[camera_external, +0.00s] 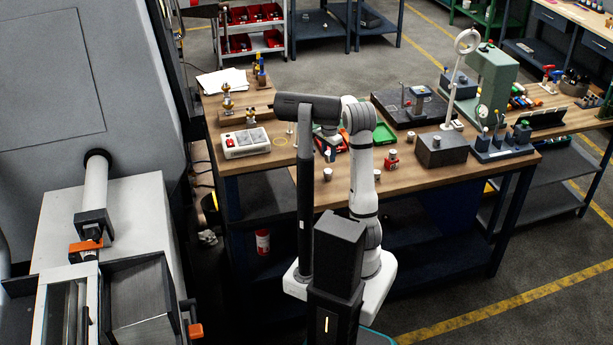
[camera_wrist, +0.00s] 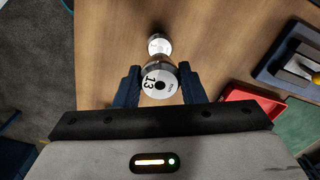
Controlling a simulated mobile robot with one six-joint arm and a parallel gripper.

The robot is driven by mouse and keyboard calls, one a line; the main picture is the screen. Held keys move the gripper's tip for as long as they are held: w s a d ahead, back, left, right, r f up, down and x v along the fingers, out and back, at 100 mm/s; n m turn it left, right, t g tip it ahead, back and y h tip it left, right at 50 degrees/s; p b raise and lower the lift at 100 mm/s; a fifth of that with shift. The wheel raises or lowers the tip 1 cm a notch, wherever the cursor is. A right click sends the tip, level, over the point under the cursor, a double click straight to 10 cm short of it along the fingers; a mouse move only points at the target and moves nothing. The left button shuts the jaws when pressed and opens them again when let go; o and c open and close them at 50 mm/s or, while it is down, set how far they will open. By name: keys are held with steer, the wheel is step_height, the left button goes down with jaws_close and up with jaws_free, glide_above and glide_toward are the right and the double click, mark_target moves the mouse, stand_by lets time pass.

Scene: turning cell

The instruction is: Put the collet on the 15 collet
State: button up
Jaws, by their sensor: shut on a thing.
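My gripper (camera_wrist: 158,88) is shut on a collet (camera_wrist: 157,84) with a white end face marked 13. The dark fingers stand on either side of it. Just beyond it in the wrist view is a second collet (camera_wrist: 159,46) with a white top; its number is too small to read. The held collet partly overlaps the second one in the picture, and I cannot tell whether they touch. In the external view my gripper (camera_external: 330,153) is low over the wooden bench, and a small collet (camera_external: 328,174) stands on the wood in front of it.
A white-topped piece (camera_external: 377,174) and a red container (camera_external: 391,160) stand to the right. A dark box (camera_external: 442,150) is farther right. Bare wood (camera_external: 400,183) lies toward the front edge.

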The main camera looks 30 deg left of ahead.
mark_target(328, 162)
steer(key=shift+f, duration=2.2)
steer(key=shift+f, duration=0.25)
steer(key=o, duration=1.1)
steer(key=shift+r, duration=0.1)
steer(key=shift+c, duration=0.2)
step_height(328, 162, up, 12)
steer(key=shift+r, duration=0.15)
steer(key=shift+d, duration=0.1)
